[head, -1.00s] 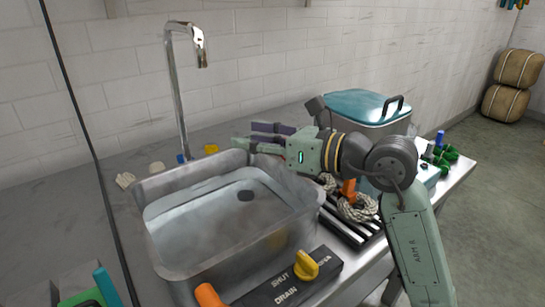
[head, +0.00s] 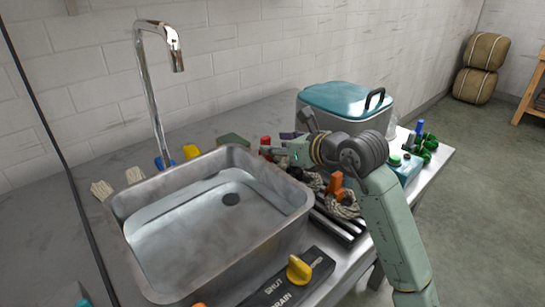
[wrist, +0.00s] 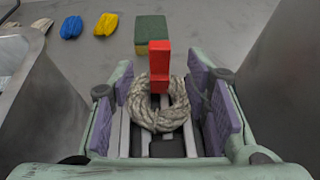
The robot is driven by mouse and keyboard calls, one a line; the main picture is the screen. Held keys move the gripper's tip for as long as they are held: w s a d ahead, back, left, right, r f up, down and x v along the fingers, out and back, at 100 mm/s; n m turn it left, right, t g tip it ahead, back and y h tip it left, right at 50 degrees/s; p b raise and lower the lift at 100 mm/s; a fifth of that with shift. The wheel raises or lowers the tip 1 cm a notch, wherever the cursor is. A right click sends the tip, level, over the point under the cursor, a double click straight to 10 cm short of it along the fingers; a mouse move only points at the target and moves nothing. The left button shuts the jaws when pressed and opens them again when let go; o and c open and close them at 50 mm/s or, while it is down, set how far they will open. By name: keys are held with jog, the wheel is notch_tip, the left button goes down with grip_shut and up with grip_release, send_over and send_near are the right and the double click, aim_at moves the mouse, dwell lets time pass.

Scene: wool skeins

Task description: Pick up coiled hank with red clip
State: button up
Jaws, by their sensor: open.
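The coiled hank (wrist: 158,118) is a grey rope ring in the wrist view, with an upright red clip (wrist: 159,66) at its far side. It lies on a dark rack with pale slats. The red clip also shows in the head view (head: 265,146), just beyond the sink's right rim; its coil is mostly hidden there. My gripper (wrist: 162,88) is open, with purple pads to the left and right of the hank, and nothing is held. In the head view my gripper (head: 283,147) is low over the rack's far end.
A coil with an orange clip (head: 335,183) lies nearer on the rack. The metal sink (head: 290,213) stands left of it, a teal-lidded bin (head: 340,100) behind right. A green sponge block (wrist: 151,32), yellow skein (wrist: 106,24) and blue skein (wrist: 71,27) lie beyond the hank.

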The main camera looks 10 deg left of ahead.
jog(key=shift+x, duration=1.25)
jog(key=shift+r, duration=0.1)
jog(key=shift+c, duration=0.5)
grip_shut()
